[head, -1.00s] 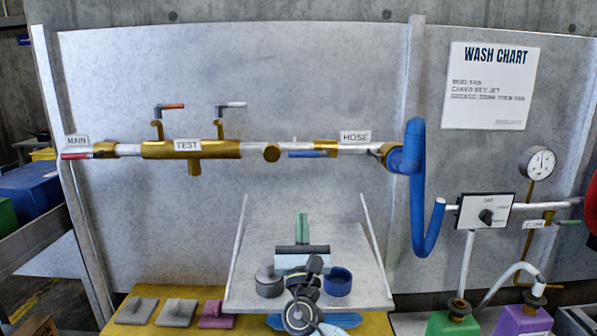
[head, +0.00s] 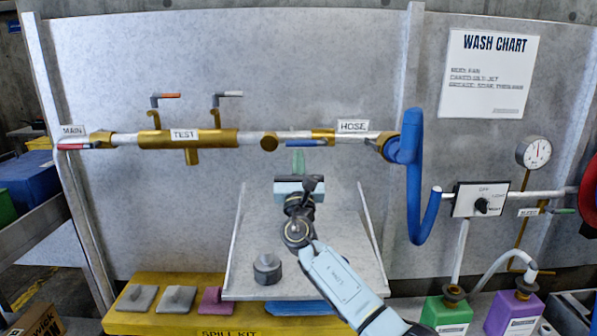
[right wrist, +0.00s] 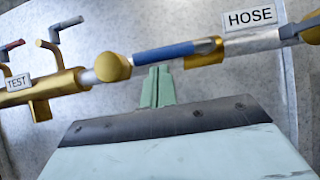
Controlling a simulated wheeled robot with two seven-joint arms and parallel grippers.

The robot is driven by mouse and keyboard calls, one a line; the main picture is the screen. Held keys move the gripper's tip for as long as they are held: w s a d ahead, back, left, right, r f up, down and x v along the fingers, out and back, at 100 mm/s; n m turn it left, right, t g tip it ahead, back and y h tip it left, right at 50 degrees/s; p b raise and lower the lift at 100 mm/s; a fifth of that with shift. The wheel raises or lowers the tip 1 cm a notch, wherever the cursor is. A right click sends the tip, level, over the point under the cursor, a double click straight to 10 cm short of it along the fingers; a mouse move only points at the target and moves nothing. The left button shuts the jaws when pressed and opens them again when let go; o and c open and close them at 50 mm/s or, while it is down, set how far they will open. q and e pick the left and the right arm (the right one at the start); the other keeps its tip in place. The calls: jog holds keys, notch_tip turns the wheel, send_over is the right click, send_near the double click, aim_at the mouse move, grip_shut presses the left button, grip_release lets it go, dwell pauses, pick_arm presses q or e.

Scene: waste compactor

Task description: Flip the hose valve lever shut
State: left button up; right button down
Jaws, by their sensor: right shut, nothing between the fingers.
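The hose valve's blue lever (head: 305,143) lies along the pipe, pointing left from its brass body (head: 323,135), below and left of the HOSE label (head: 353,126). The lever (right wrist: 165,52) and brass body (right wrist: 203,52) also show in the right wrist view. My right gripper (head: 298,161) is shut and empty, its green fingertips pointing up just below the lever. In the right wrist view its fingertips (right wrist: 157,88) overlap the area under the lever; I cannot tell whether they touch it. My left gripper is not in view.
Left on the pipe are the TEST valves (head: 190,138) and a red MAIN lever (head: 74,147). A blue hose (head: 413,175) hangs at right. Below is a tray (head: 240,280) with a grey cup (head: 267,268).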

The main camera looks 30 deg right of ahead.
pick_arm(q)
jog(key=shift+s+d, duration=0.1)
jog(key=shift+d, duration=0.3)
